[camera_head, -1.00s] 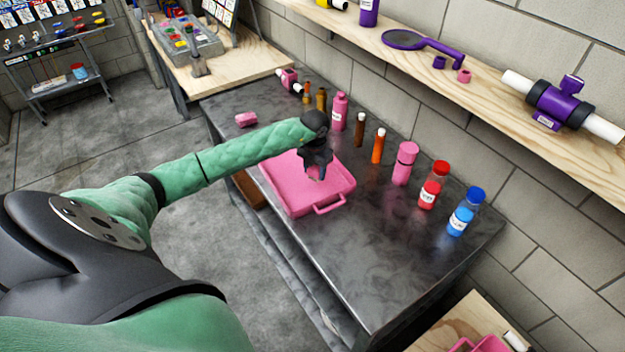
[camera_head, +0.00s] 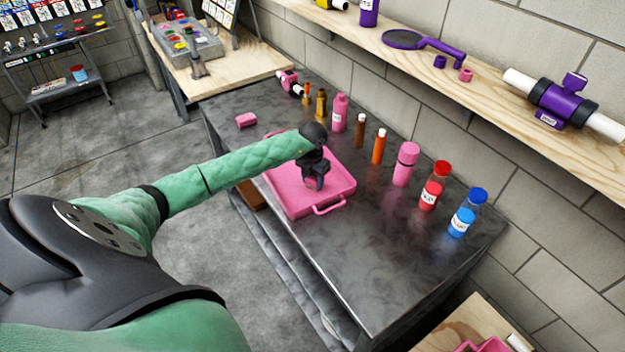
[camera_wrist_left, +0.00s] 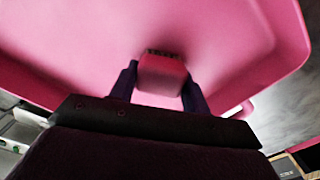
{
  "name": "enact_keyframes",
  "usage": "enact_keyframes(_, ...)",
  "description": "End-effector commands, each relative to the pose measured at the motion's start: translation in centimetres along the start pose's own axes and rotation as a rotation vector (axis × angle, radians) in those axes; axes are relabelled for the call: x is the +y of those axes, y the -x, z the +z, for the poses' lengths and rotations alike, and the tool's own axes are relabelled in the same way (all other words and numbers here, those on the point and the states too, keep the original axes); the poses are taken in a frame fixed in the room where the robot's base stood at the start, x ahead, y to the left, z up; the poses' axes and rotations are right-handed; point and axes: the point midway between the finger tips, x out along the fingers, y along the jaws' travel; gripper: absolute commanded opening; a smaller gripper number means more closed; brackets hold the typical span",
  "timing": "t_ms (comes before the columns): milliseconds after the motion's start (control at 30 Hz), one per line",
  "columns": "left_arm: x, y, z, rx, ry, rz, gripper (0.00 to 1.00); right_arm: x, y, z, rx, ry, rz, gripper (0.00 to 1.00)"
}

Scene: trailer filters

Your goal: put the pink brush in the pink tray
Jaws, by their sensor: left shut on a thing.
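The pink tray (camera_head: 335,200) lies on the dark metal workbench, with its handle toward the front. My left gripper (camera_head: 314,184) points down over the inside of the tray. In the left wrist view, its two fingers (camera_wrist_left: 160,88) are shut on the pink brush (camera_wrist_left: 161,76), a small pink block with a strip of dark bristles at its far edge. The pink tray (camera_wrist_left: 70,40) fills most of the background there. I cannot tell whether the brush touches the tray floor. My right gripper is not in view.
A small pink block (camera_head: 246,120) lies on the workbench (camera_head: 370,270) behind the tray. Several bottles stand along the wall side, among them a pink one (camera_head: 405,163), a red one (camera_head: 434,186) and a blue one (camera_head: 467,212). The bench's near right part is clear.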

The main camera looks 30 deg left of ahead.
Motion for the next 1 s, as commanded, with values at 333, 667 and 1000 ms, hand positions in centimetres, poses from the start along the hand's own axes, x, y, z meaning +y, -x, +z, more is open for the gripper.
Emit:
enact_keyframes(333, 0.0, 0.0, 0.0, 0.000, 0.000, 0.000, 0.69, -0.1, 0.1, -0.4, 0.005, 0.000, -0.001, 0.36)
enact_keyframes(667, 0.0, 1.7, 0.1, -0.002, 0.000, 0.000, 0.69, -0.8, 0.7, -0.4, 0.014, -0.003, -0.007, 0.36)
enact_keyframes(1000, 0.1, 8.2, 0.1, -0.002, 0.000, 0.001, 0.69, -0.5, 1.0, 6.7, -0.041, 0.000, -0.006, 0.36)
